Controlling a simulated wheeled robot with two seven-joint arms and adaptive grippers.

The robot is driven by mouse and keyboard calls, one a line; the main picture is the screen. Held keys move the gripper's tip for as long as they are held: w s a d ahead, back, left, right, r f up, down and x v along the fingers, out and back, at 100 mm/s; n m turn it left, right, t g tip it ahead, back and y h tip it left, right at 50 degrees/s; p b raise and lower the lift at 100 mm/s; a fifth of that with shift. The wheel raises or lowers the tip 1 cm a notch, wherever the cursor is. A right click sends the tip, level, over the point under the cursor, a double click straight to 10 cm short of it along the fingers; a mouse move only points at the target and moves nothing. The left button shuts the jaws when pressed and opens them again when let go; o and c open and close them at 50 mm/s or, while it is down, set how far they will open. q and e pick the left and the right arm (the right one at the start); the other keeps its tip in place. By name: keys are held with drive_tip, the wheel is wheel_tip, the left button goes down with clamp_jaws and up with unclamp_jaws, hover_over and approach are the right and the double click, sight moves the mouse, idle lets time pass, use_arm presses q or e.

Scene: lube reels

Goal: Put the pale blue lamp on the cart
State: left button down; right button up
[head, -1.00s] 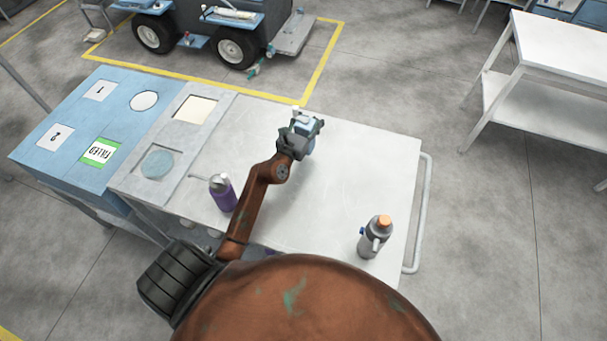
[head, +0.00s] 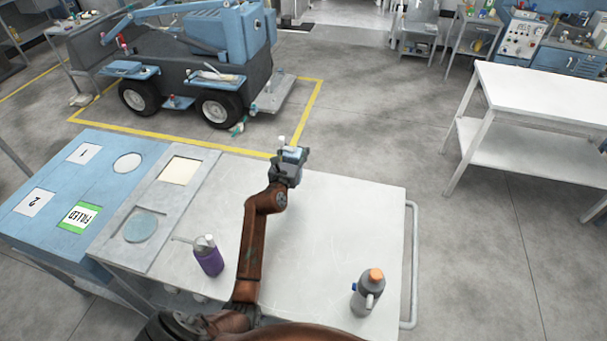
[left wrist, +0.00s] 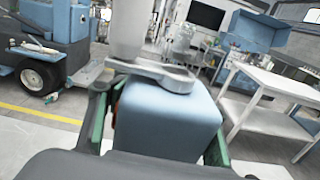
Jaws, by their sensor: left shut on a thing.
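The pale blue lamp (head: 292,155) is a small boxy body with a white part on top. My left gripper (head: 289,168) is shut on it, held up over the far edge of the grey-topped cart (head: 325,230) in the head view. In the left wrist view the lamp's blue body (left wrist: 170,118) fills the space between the fingers (left wrist: 158,130), with a grey lever and a pale upright part on top. The lamp's underside is hidden. My right gripper is not in view.
A purple bottle (head: 208,258) and a grey bottle with an orange cap (head: 368,292) stand on the cart top. The middle between them is largely bare. A blue surface with marked labels (head: 60,190) adjoins at left. A white table (head: 540,95) stands at right.

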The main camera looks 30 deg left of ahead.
use_arm(q)
drive_tip(key=s+d+f, duration=0.1)
drive_tip(key=d+f, duration=0.3)
drive_tip(key=f, duration=0.4)
drive_tip(key=shift+s+d+f+b, duration=0.2)
drive_tip(key=shift+s+f+b, duration=0.1)
drive_tip(key=shift+f+b, duration=0.1)
drive_tip(key=c, duration=1)
unclamp_jaws()
drive_tip(key=shift+f, duration=0.15)
drive_tip(key=shift+o, duration=0.2)
drive_tip(key=v, duration=1.2)
